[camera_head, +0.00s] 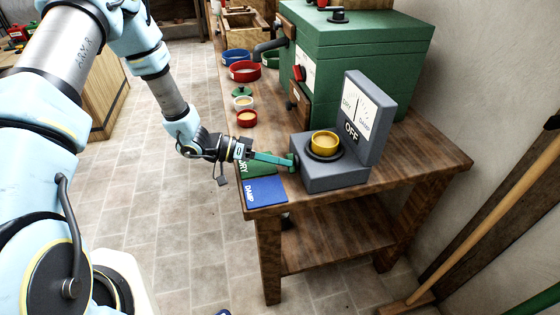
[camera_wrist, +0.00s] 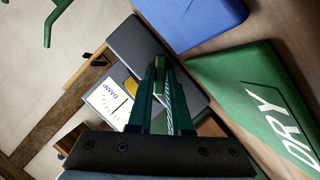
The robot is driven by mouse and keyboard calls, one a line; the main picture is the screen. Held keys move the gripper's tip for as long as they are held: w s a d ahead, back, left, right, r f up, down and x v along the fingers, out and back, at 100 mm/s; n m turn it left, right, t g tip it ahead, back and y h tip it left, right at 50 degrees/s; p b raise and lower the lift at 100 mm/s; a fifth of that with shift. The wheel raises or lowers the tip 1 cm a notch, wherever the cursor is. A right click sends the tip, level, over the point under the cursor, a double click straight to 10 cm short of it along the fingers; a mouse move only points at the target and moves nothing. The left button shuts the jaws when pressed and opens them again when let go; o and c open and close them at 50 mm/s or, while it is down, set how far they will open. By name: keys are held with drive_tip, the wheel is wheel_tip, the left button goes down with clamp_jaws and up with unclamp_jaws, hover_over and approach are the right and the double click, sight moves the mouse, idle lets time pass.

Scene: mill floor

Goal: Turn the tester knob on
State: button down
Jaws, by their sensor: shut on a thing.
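The tester (camera_head: 335,176) is a grey box near the front corner of the wooden bench, with a yellow cup (camera_head: 324,143) on top and an upright dial panel (camera_head: 366,110) behind it. The panel reads OFF. The tester knob (camera_head: 292,161) is small and green, on the tester's left side. My gripper (camera_head: 284,160) reaches in from the left and is shut on the knob. In the wrist view the green fingers (camera_wrist: 161,85) close around the green knob (camera_wrist: 161,66) against the grey tester (camera_wrist: 145,50). The fingers partly hide the knob.
A green DRY mat (camera_head: 256,163) and a blue DAMP mat (camera_head: 264,191) lie beside the tester, close under my gripper. A large green machine (camera_head: 355,45) stands behind. Several bowls line the bench's left edge, including a red one (camera_head: 244,71).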

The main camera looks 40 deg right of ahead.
drive_tip(key=m+t+b, duration=0.2)
drive_tip(key=m, duration=0.1)
drive_tip(key=shift+s+r, duration=0.15)
idle(0.4)
drive_tip(key=c, duration=0.8)
unclamp_jaws()
drive_tip(key=shift+c, duration=0.2)
drive_tip(key=shift+a, duration=0.1)
drive_tip(key=b+v, duration=0.1)
drive_tip(key=v, duration=0.9)
drive_tip(key=shift+a+r+b, duration=0.15)
drive_tip(key=shift+a+b, duration=0.25)
